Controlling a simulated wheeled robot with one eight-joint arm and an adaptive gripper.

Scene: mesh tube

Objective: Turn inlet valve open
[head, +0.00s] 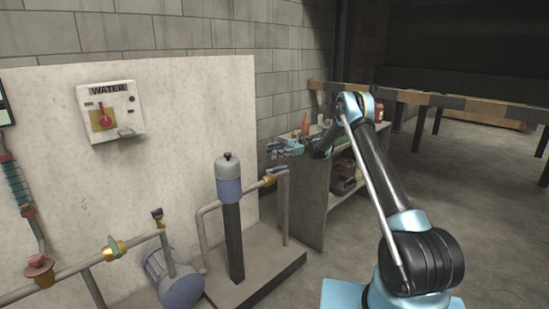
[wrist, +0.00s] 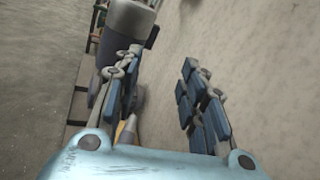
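Several yellow-brown valves show on the grey pipework in the head view: one at the right pipe end (head: 270,180), one on the low left pipe (head: 114,248), and a small one on the upright stub (head: 157,214). No label shows which is the inlet valve. The right one has a grey-blue handle (head: 282,171). My gripper (head: 283,147) is just above this handle in the picture, with its fingers pointing left. In the wrist view its two padded fingers (wrist: 165,95) stand apart with nothing gripped. A yellow piece (wrist: 127,132) shows partly hidden behind the left finger.
A blue-capped dark column (head: 229,180) stands left of my gripper; its blue part also shows in the wrist view (wrist: 120,40). A blue motor (head: 176,278) sits lower left. A water switch box (head: 108,110) hangs on the panel. A cluttered shelf (head: 318,195) stands behind.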

